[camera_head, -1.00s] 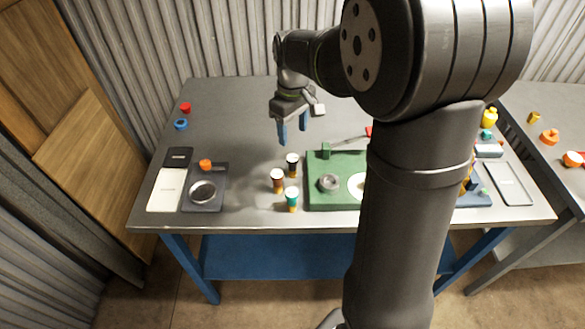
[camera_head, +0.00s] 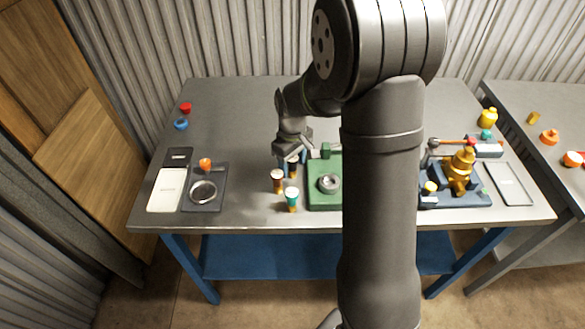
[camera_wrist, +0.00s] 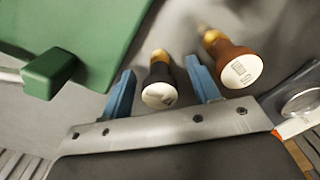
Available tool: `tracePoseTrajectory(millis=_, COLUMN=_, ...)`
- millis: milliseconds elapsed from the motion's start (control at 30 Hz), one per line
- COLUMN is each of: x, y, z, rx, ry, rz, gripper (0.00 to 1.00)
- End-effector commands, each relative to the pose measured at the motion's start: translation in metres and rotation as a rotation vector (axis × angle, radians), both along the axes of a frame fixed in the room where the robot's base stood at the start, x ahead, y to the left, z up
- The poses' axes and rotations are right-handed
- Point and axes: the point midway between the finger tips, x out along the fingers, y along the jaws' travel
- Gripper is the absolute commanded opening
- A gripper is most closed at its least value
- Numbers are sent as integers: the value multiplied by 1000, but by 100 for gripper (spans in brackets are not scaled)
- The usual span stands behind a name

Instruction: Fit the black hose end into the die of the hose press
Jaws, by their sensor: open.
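The black hose end (camera_wrist: 160,84), with a white marked face and a tan lower part, stands on the bench between my gripper's blue fingers in the wrist view. My gripper (camera_wrist: 163,86) is open around it, with a gap on the side of the brown one. In the head view my gripper (camera_head: 292,160) is low over the black hose end (camera_head: 293,170), covering part of it. The green hose press (camera_head: 318,202) is just to the right, with a round metal die (camera_head: 329,183) on it. My arm hides its right part.
A brown hose end (camera_head: 277,180) and a teal one (camera_head: 292,198) stand close by. A dark tray with a metal ring (camera_head: 203,191) and a white plate (camera_head: 166,190) lie left. A yellow hydrant-like fitting (camera_head: 460,172) stands right. The bench's back left is mostly clear.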

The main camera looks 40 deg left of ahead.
Motion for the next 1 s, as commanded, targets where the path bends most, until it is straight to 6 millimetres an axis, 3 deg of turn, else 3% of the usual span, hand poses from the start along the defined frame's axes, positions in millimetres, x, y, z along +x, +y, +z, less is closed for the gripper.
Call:
tracePoseTrajectory(millis=133, x=0, y=0, z=0, rx=0, ry=0, rz=0, gripper=56)
tracePoseTrajectory(millis=167, x=0, y=0, z=0, rx=0, ry=0, rz=0, gripper=52)
tracePoseTrajectory(millis=400, x=0, y=0, z=1, rx=1, ry=0, rz=0, gripper=5)
tracePoseTrajectory(millis=433, x=0, y=0, z=1, rx=1, ry=-1, rz=0, gripper=3)
tracePoseTrajectory(millis=767, x=0, y=1, z=6, rx=3, ry=-2, rz=0, gripper=2)
tracePoseTrajectory(millis=1000, x=1, y=1, z=39, rx=6, ry=-4, rz=0, gripper=2)
